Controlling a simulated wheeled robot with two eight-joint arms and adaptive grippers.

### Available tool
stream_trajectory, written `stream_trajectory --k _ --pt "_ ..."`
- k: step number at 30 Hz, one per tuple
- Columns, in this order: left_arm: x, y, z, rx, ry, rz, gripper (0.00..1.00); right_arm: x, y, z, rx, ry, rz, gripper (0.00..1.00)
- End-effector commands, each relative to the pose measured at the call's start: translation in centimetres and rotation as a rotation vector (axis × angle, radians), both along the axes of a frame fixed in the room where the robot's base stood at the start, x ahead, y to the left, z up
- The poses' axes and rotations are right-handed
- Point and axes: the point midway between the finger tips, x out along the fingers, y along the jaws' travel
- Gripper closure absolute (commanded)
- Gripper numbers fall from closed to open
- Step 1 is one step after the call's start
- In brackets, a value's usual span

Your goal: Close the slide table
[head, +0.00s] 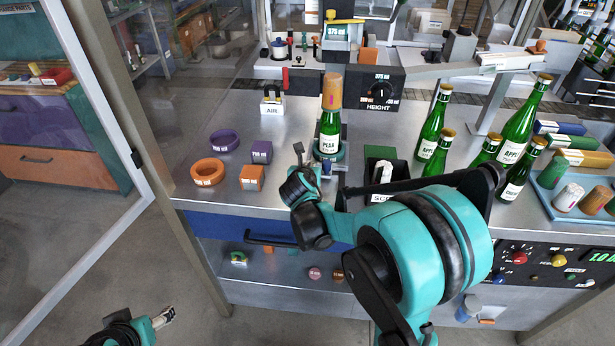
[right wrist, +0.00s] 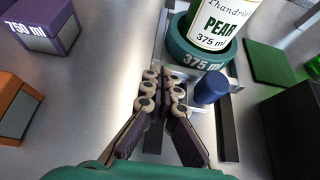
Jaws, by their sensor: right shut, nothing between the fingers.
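The slide table (right wrist: 228,110) is a dark rail and metal plate on the bench, with a blue knob (right wrist: 211,87) at its front. A teal 375 ml ring holder (right wrist: 192,58) sits on it. A green PEAR bottle (head: 330,130) stands upright in the ring, with an orange capsule (head: 332,90) over its neck. My right gripper (right wrist: 161,84) is shut and empty, just left of the knob and in front of the ring, apart from the knob. In the head view my right arm hides part of the slide's front. My left gripper (head: 165,317) is low at the bottom left, away from the bench.
Left of the slide lie purple (head: 223,140) and orange (head: 207,171) rings and two blocks. A black scrap box (head: 386,160) stands close on the right. Several green bottles (head: 435,125) and a blue tray (head: 568,205) stand farther right. The height unit (head: 378,88) is behind.

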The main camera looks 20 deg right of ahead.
Motion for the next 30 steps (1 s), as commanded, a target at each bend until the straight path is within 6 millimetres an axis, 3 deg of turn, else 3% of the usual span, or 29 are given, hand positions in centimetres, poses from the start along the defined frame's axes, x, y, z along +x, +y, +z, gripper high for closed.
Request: stream_trajectory --k 18,30 --pt "0.0 0.0 0.0 0.0 0.0 0.0 0.33 8.4 -5.2 0.0 0.002 0.0 -0.002 1.0" --pt "0.0 0.0 0.0 0.0 0.0 0.0 0.33 10.4 -6.4 0.0 0.001 0.0 0.0 1.0"
